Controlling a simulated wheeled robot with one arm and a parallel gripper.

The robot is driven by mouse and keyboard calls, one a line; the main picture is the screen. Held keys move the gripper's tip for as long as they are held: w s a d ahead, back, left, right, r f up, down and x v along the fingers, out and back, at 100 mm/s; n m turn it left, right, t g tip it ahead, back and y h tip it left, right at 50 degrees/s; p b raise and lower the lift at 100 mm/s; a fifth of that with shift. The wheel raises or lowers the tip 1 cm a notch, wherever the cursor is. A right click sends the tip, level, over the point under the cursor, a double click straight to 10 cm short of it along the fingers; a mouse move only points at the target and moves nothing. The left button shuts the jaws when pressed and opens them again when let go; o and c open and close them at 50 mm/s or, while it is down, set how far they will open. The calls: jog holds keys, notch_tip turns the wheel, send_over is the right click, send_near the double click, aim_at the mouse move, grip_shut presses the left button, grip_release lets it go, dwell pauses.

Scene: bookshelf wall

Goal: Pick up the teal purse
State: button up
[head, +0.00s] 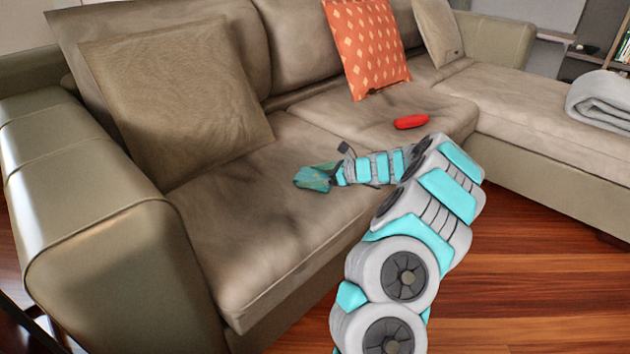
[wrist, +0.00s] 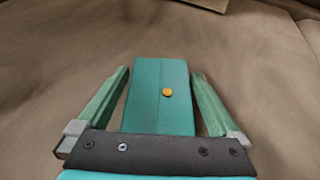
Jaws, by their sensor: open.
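The teal purse (wrist: 158,108) is a flat, boxy shape with a round gold button. In the wrist view it lies between the two green fingers of my gripper (wrist: 158,98), with a narrow gap on each side. My gripper is open around it, and the fingers do not appear to touch it. In the head view the purse (head: 312,178) is a small teal shape on the sofa seat, at the end of my arm. There the gripper (head: 322,176) partly hides it, and purse and fingers are hard to tell apart.
The purse is on a brown sofa seat (head: 270,230). A brown cushion (head: 175,100) leans at the left and an orange patterned cushion (head: 365,45) at the back. A red object (head: 411,122) lies on the seat to the right. A grey folded blanket (head: 603,100) is at far right.

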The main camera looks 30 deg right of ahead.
jog(key=c, duration=1.1)
